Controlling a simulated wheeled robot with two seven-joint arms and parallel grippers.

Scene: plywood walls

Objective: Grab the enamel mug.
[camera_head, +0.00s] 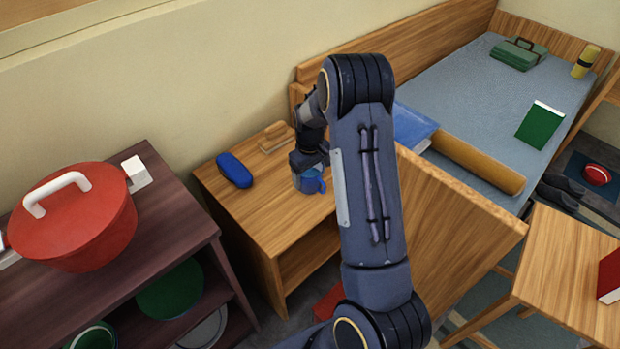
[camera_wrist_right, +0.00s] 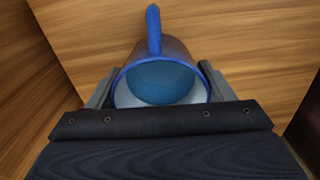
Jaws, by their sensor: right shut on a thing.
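The blue enamel mug (camera_head: 309,181) is at the small wooden bedside table, under my right gripper (camera_head: 309,162). In the right wrist view the mug (camera_wrist_right: 158,68) shows its open mouth, pale inside, with its handle pointing to the top of the picture. The right gripper's fingers (camera_wrist_right: 160,88) stand on either side of the mug and are shut on it. My forearm hides part of the table and bed. In the head view I cannot tell whether the mug touches the tabletop. My left gripper is not in view.
On the bedside table (camera_head: 235,200) lie a dark blue oval case (camera_head: 234,170) and a small wooden object (camera_head: 276,137). A dark shelf with a red pot (camera_head: 80,225) stands at left. The bed's wooden end board (camera_head: 455,225) rises close to the right of my arm.

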